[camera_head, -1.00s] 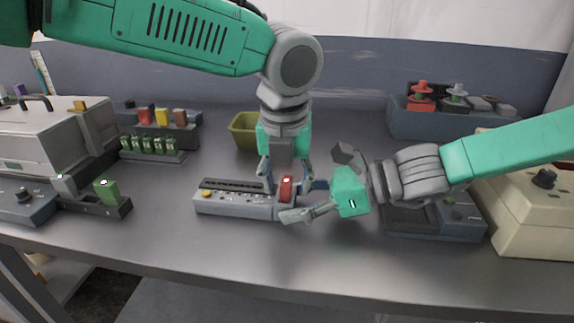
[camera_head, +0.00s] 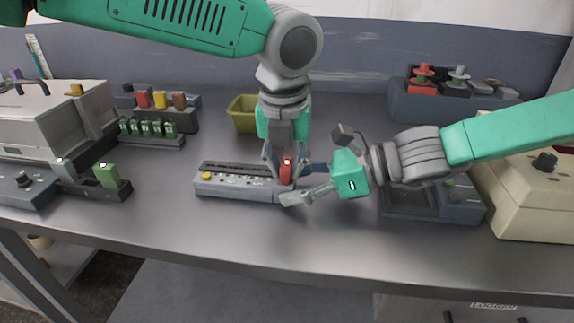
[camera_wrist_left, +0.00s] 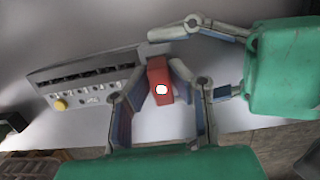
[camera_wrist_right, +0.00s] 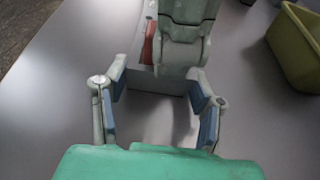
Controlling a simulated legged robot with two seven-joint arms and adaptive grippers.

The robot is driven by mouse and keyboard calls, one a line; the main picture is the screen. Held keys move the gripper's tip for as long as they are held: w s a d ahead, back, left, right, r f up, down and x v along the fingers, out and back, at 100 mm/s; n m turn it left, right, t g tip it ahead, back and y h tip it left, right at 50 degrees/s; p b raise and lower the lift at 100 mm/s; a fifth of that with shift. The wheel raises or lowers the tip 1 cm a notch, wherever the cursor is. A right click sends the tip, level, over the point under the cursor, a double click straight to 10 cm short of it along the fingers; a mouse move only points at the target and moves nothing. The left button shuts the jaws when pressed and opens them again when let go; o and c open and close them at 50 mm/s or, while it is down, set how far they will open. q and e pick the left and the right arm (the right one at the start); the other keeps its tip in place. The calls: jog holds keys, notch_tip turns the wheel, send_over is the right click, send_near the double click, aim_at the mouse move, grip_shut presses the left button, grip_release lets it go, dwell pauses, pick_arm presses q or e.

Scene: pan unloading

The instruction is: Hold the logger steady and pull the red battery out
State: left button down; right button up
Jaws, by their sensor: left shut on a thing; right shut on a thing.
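The logger (camera_head: 235,188) is a grey box with a dark slotted strip, small switches and a yellow button, lying flat on the table. The red battery (camera_head: 286,169) stands upright at its right end; it also shows in the left wrist view (camera_wrist_left: 160,82). My left gripper (camera_head: 285,172) points down, shut on the battery from both sides. My right gripper (camera_head: 304,184) comes in from the right, shut on the logger's right end; its fingers show on both sides of it in the right wrist view (camera_wrist_right: 158,84). The battery's lower part is hidden in the head view.
An olive bin (camera_head: 243,114) stands behind the logger. A grey device with a green block (camera_head: 107,174) is at left, and a rack of green blocks (camera_head: 148,128) is behind it. A dark tray unit and cream box (camera_head: 535,200) stand right. Table in front is clear.

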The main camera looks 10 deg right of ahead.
pick_arm(q)
jog(key=shift+d+r, duration=0.15)
jog(key=shift+r, duration=0.6)
jog(key=shift+r, duration=2.2)
pick_arm(e)
jog(key=o, duration=1.5)
jog(key=shift+o, duration=0.2)
